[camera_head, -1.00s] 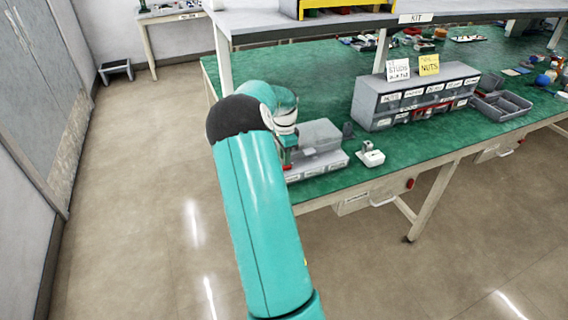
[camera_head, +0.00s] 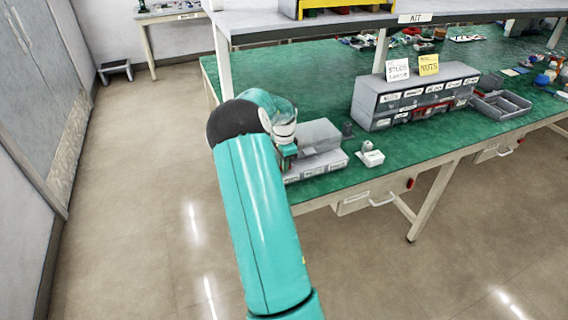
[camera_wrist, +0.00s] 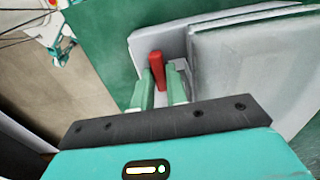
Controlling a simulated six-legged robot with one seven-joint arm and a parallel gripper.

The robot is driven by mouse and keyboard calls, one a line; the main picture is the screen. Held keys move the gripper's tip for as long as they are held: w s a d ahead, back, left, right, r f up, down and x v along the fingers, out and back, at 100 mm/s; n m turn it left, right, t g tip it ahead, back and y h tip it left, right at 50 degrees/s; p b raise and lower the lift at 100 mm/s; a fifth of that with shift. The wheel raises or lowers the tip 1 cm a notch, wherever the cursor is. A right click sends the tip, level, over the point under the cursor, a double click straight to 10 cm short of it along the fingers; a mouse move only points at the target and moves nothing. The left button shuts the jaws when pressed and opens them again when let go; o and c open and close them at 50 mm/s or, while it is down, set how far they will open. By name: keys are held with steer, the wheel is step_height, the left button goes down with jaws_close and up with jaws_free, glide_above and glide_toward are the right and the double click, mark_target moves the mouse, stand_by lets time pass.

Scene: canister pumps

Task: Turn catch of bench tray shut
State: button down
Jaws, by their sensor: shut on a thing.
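The bench tray (camera_head: 320,160) is a grey tray with a pale box-like top, at the near left end of the green bench. It also shows in the wrist view as a grey body (camera_wrist: 245,70). Its catch (camera_wrist: 157,68) is a small red lever, standing up at the tray's near edge in the wrist view. My gripper (camera_wrist: 162,84) has its two green fingers on either side of the catch, shut on it. In the head view my gripper (camera_head: 287,157) is at the tray's left end, and the catch cannot be made out there.
A small white block (camera_head: 371,157) sits right of the tray near the bench edge. A grey drawer unit (camera_head: 415,95) with labels and an open grey bin (camera_head: 501,105) stand farther right.

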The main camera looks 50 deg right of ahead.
steer(key=shift+n, duration=0.3)
steer(key=n, duration=0.9)
steer(key=shift+n, duration=0.4)
steer(key=n, duration=0.3)
steer(key=shift+n, duration=2.2)
steer(key=c, duration=1.7)
jaws_free()
